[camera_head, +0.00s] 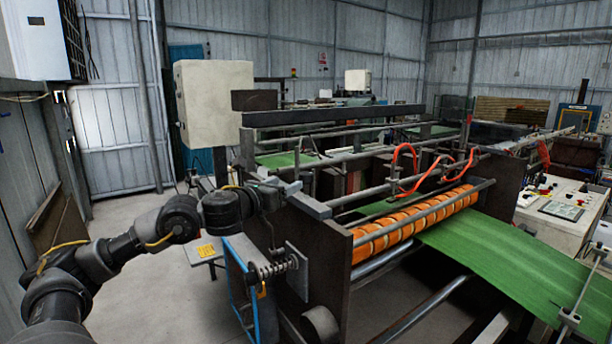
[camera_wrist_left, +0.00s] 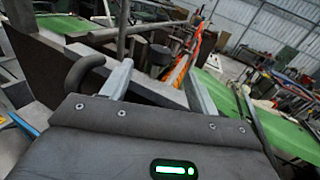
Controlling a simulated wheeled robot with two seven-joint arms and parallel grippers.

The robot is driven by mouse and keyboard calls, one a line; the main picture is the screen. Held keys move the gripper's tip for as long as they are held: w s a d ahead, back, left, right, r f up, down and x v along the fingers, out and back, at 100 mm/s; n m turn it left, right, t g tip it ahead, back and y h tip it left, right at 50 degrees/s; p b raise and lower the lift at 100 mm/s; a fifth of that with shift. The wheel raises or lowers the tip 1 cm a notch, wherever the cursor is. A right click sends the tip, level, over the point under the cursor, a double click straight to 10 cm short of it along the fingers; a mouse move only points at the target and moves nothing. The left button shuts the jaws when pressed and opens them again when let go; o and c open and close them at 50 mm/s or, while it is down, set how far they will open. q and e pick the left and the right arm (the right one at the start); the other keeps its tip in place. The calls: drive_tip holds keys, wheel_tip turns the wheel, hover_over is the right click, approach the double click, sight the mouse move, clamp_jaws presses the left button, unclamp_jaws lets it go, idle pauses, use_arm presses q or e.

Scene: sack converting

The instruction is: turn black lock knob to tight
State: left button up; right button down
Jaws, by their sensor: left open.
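My left gripper (camera_head: 278,182) is at the near left corner of the sack machine, by the ends of its rails. In the left wrist view its two grey fingers (camera_wrist_left: 157,70) stand apart with nothing clearly held between them. A small dark rounded piece (camera_wrist_left: 160,54) shows just beyond the fingertips, at the end of a rail; it may be the black lock knob, but I cannot be sure. Its setting cannot be read. In the head view the gripper and wrist cover this spot. My right gripper is not in view.
The machine's dark side plate (camera_head: 322,262) stands close below the gripper. An orange-banded roller (camera_head: 415,222) and green sheet (camera_head: 510,262) lie to the right. A blue frame with a spring (camera_head: 272,268) sticks out below. Open floor (camera_head: 175,305) is at left.

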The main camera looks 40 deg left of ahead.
sight(303, 175)
use_arm(q)
drive_tip(key=w+p, duration=0.1)
drive_tip(key=w, duration=0.2)
drive_tip(key=w+p, duration=0.2)
drive_tip(key=w, duration=0.1)
drive_tip(key=w+p, duration=0.2)
drive_tip(key=w, duration=0.1)
drive_tip(key=shift+w+a+r, duration=0.1)
drive_tip(key=shift+a+r, duration=0.05)
drive_tip(key=shift+a, duration=0.2)
drive_tip(key=shift+w+p, duration=0.5)
drive_tip(key=shift+w, duration=0.15)
drive_tip(key=shift+c, duration=0.2)
drive_tip(key=shift+f, duration=0.2)
drive_tip(key=c, duration=0.9)
